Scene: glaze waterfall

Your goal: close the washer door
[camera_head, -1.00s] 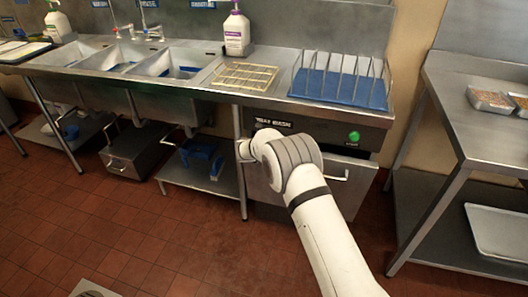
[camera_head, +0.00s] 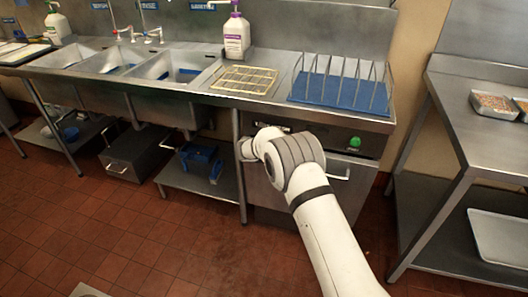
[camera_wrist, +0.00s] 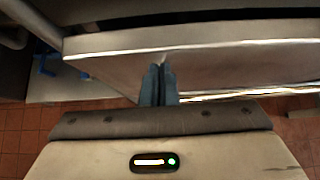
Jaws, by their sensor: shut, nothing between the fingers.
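The washer (camera_head: 375,140) is built in under the right end of the steel counter, with a green button on its control strip. Its steel door (camera_head: 350,193), with a pale bar handle (camera_head: 338,177), stands nearly upright below that strip. My arm covers the door's middle, so I cannot tell from the head view whether it is fully shut. In the wrist view my gripper (camera_wrist: 161,70) is shut and empty, its dark fingertips at the steel door panel (camera_wrist: 230,65). The tips seem to touch the panel, though contact is not certain. The head view hides my fingers behind my wrist.
A blue rack (camera_head: 335,92) sits on the counter above the washer. Sinks (camera_head: 170,72) and a lower shelf (camera_head: 195,180) lie to the left. A steel table (camera_head: 470,120) stands close on the right. The tiled floor in front is clear.

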